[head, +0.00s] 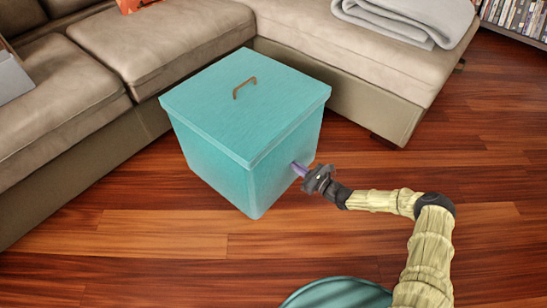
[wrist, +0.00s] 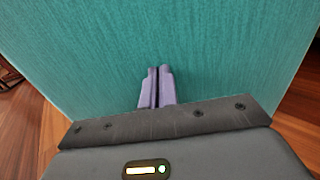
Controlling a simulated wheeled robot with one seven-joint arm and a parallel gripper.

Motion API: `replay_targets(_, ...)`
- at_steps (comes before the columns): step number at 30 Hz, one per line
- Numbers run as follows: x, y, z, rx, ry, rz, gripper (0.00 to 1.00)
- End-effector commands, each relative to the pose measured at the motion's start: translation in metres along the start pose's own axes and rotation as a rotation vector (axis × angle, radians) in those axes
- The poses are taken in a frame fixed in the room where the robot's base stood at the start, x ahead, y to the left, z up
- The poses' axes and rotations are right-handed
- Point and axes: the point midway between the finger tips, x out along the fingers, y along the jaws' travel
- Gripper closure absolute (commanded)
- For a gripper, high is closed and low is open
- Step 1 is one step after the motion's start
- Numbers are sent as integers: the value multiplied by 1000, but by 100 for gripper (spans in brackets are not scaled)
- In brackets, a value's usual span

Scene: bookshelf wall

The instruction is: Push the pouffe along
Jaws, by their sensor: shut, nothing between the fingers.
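The pouffe (head: 215,120) is a teal cube-like box with a lid and a small brass handle on top. It stands upright on the wood floor, in the inner corner of the sofa. My gripper (head: 297,168) is at its right-hand side face, about mid-height, with purple fingers pointing at it. In the wrist view the teal face (wrist: 220,50) fills most of the picture, and my gripper (wrist: 157,72) is shut and empty, its fingertips at or very close to that face. I cannot tell whether they touch.
A beige corner sofa (head: 150,45) runs behind and left of the pouffe, close to it. A folded grey blanket (head: 410,18) lies on its right part. A shelf of books (head: 520,15) stands at the top right. The wood floor (head: 480,160) is clear at right and in front.

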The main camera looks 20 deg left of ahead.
Motion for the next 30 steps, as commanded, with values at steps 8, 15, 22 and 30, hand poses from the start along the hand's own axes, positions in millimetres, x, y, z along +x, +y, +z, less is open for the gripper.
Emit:
replay_targets(8,19,5,2,-1,-4,10,100)
replay_targets(15,33,8,1,-2,-4,15,100)
replay_targets(22,42,6,1,-1,-4,11,100)
replay_targets(30,54,5,1,0,-5,9,100)
